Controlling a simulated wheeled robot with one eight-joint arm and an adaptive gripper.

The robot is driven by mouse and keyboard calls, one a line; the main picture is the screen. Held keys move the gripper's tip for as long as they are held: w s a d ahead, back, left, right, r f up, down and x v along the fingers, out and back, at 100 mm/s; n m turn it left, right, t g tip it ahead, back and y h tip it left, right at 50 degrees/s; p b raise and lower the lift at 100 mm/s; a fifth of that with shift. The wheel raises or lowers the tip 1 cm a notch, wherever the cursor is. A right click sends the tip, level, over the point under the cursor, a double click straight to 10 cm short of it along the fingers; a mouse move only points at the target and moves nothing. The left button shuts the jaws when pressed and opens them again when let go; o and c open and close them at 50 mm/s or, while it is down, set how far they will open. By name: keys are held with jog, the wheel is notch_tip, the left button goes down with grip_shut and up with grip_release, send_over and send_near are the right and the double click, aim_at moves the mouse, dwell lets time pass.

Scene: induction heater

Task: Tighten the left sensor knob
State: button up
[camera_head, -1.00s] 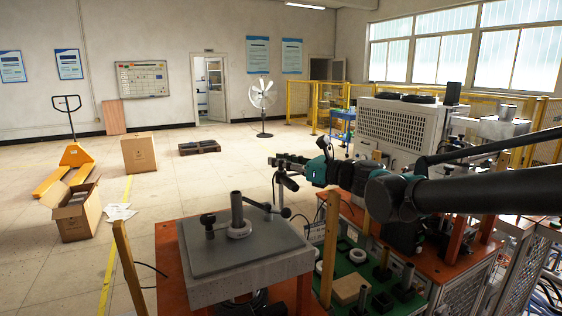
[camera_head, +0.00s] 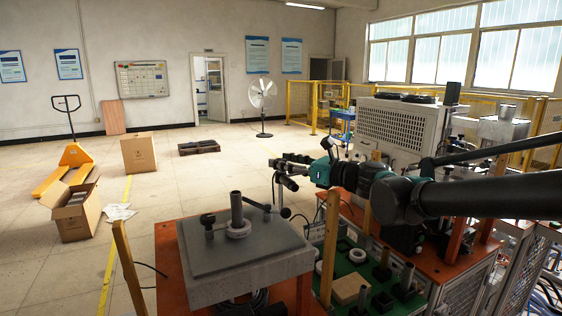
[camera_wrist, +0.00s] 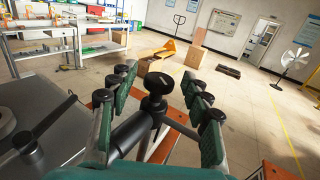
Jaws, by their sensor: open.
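A black round knob (camera_wrist: 158,83) stands upright on a dark clamp with a thick black cylinder (camera_wrist: 128,132), in the middle of the wrist view. My gripper (camera_wrist: 161,78) is open, its green-padded fingers on either side of the knob with visible gaps. In the head view my gripper (camera_head: 292,160) is behind the right rear of the grey plate (camera_head: 215,262), over a dark cylindrical sensor (camera_head: 287,182). The knob cannot be made out clearly there. Another dark clamp with a knob (camera_head: 208,222) stands on the plate's left part.
A wooden post (camera_head: 330,245) and a green tray with parts (camera_head: 345,268) lie to the right. Open floor is behind the plate.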

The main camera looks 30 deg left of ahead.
jog(key=s+d, duration=0.1)
jog(key=d, duration=0.9)
jog(key=shift+s+d, duration=0.3)
jog(key=shift+s, duration=0.05)
